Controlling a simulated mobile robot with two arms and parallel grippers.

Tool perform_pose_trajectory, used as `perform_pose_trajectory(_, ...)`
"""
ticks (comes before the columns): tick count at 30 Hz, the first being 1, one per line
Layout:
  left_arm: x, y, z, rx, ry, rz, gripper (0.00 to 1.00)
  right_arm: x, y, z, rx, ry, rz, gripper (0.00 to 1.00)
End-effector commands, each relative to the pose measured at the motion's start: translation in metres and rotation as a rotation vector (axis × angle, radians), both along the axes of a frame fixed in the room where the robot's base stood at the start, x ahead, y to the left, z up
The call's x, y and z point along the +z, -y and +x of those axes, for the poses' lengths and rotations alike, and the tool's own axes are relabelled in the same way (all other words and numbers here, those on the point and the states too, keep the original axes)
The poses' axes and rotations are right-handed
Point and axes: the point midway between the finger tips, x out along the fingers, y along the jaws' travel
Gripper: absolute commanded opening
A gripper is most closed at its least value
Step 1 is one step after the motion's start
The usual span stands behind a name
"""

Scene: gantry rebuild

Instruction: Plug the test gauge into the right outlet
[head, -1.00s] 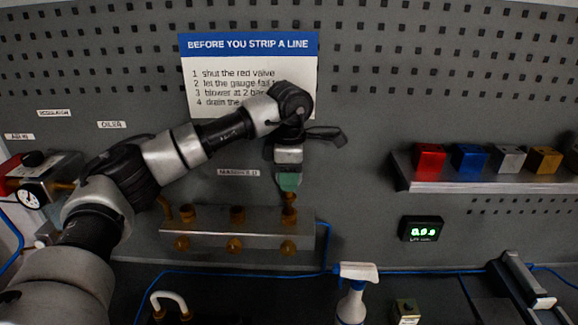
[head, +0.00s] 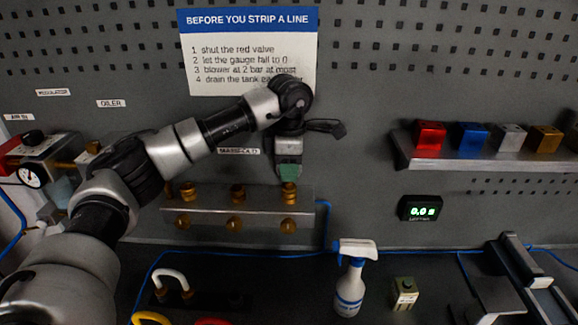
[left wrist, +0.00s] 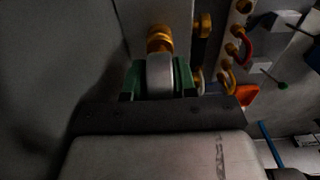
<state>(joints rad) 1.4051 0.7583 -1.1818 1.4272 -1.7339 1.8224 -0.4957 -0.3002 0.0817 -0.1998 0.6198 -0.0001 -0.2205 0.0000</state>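The manifold (head: 262,206) is a grey bar on the back panel with brass fittings. Its right outlet (head: 289,197) is directly below my left gripper (head: 289,172). In the left wrist view, the green fingers of my left gripper (left wrist: 159,82) are shut around a pale grey round body, the test gauge (left wrist: 160,72), seen edge-on. Brass (left wrist: 160,40) lies in line beyond it. The gauge is mostly hidden by the fingers in the head view. I cannot tell whether its stem is seated in the outlet. My right gripper is not in view.
The left outlet (head: 187,190) and middle outlet (head: 237,192) are free on top. A spray bottle (head: 351,282) stands on the bench in front, right of the manifold. A shelf (head: 470,161) with coloured blocks and a digital display (head: 420,208) are to the right.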

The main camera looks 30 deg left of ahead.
Motion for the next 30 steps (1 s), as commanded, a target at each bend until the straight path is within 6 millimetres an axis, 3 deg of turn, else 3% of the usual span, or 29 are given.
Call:
perform_pose_trajectory(1, 0.000, 0.000, 0.000, 0.000, 0.000, 0.000, 0.34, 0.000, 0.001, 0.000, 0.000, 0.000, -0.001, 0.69)
perform_pose_trajectory(5, 0.000, 0.000, 0.000, 0.000, 0.000, 0.000, 0.54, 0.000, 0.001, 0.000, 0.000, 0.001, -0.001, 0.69)
perform_pose_trajectory(16, 0.005, 0.000, 0.001, 0.000, 0.002, 0.001, 0.55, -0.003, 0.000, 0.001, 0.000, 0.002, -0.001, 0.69)
perform_pose_trajectory(24, 0.053, 0.001, 0.001, 0.000, 0.006, -0.001, 0.55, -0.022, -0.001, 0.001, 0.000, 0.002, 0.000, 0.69)
perform_pose_trajectory(30, 0.093, 0.000, 0.000, 0.000, 0.003, 0.000, 0.55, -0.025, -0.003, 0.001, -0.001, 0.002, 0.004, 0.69)
